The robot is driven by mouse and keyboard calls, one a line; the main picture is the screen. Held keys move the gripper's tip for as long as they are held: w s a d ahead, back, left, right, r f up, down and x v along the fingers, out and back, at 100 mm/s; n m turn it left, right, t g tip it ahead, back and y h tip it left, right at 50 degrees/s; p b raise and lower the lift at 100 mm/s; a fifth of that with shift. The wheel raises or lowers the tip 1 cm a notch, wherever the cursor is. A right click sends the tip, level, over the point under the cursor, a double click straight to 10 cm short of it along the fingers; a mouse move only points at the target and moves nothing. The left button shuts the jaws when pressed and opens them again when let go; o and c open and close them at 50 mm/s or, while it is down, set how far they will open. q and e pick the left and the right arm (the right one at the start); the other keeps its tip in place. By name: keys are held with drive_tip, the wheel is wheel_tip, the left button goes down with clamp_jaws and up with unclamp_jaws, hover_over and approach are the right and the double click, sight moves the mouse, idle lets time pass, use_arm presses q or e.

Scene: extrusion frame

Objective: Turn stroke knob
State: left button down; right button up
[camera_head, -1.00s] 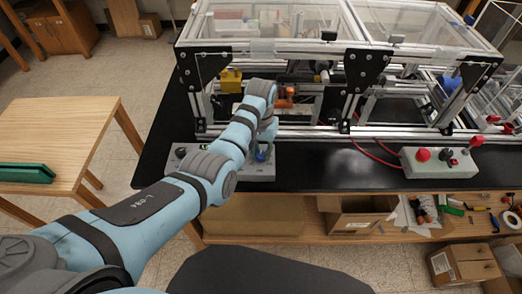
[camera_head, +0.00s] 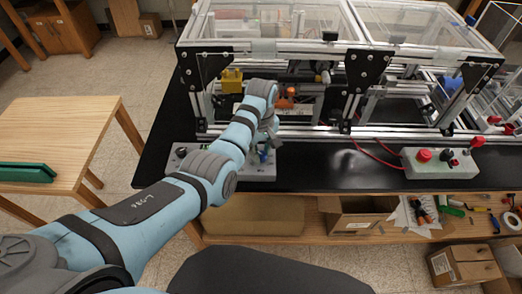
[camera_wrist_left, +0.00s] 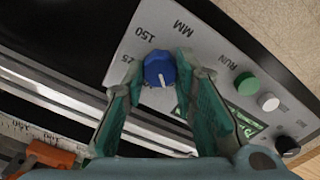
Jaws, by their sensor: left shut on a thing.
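The blue stroke knob (camera_wrist_left: 158,68) stands on a grey control panel (camera_wrist_left: 205,45) in the left wrist view. A white line on the knob points down in that picture, away from the printed 150. My left gripper (camera_wrist_left: 159,77) has its two green fingers on either side of the knob and is shut on it. In the head view, the left gripper (camera_head: 267,146) is at the grey control box (camera_head: 258,174) on the bench front, with the blue knob (camera_head: 263,156) partly hidden by the fingers. My right gripper is not in view.
A green button (camera_wrist_left: 246,83), a white button (camera_wrist_left: 268,102) and a black knob (camera_wrist_left: 287,145) sit on the same panel. The extrusion frame (camera_head: 290,47) stands behind. Bare black benchtop (camera_head: 330,178) lies between the boxes.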

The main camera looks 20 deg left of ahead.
sight(262, 154)
use_arm(q)
drive_tip(key=shift+s+f+n, duration=0.15)
drive_tip(key=shift+n, duration=1.05)
drive_tip(key=c, duration=1.6)
unclamp_jaws()
drive_tip(key=o, duration=0.3)
drive_tip(key=shift+d, duration=0.1)
drive_tip(key=shift+w, duration=0.2)
wheel_tip(262, 154, up, 8)
drive_tip(key=shift+f, duration=0.2)
